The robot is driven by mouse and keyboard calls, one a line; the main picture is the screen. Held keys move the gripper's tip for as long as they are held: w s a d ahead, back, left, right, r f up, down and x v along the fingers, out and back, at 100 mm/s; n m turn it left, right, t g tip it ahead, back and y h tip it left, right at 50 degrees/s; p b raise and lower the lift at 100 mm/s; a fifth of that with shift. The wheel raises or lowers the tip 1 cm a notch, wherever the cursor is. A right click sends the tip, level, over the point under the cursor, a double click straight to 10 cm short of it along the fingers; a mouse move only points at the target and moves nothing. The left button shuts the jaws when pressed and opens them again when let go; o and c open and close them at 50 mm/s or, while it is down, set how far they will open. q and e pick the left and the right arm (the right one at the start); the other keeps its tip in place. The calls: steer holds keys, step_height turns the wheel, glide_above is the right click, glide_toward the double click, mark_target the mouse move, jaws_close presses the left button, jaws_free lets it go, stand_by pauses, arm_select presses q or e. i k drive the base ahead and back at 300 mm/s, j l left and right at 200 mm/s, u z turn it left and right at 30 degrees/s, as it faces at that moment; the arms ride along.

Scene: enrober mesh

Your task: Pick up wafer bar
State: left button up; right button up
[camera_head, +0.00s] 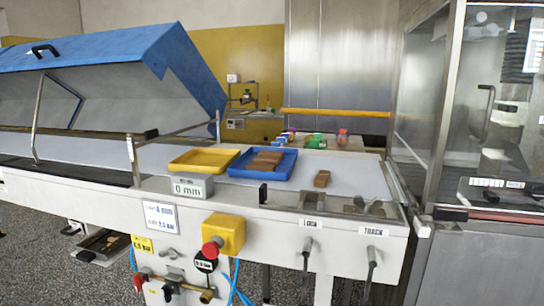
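A single brown wafer bar (322,178) lies on the pale belt, to the right of the blue tray and apart from it. Several similar brown bars (265,161) lie close together in the blue tray (236,171). A yellow tray (204,161) to its left looks empty. Neither of my grippers is in view.
A raised blue hood (110,48) covers the belt's left part. A grey 0 mm block (192,187), a yellow box with a red button (223,234) and levers line the front edge. Small coloured items (316,141) stand behind. A glass-sided cabinet (490,110) stands right.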

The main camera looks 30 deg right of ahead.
mark_target(322, 178)
steer(key=z, duration=1.35)
steer(key=i+j, duration=0.2)
steer(key=j, duration=0.15)
steer(key=i+j+z, duration=0.1)
steer(key=i+j, duration=0.15)
steer(key=j, duration=0.1)
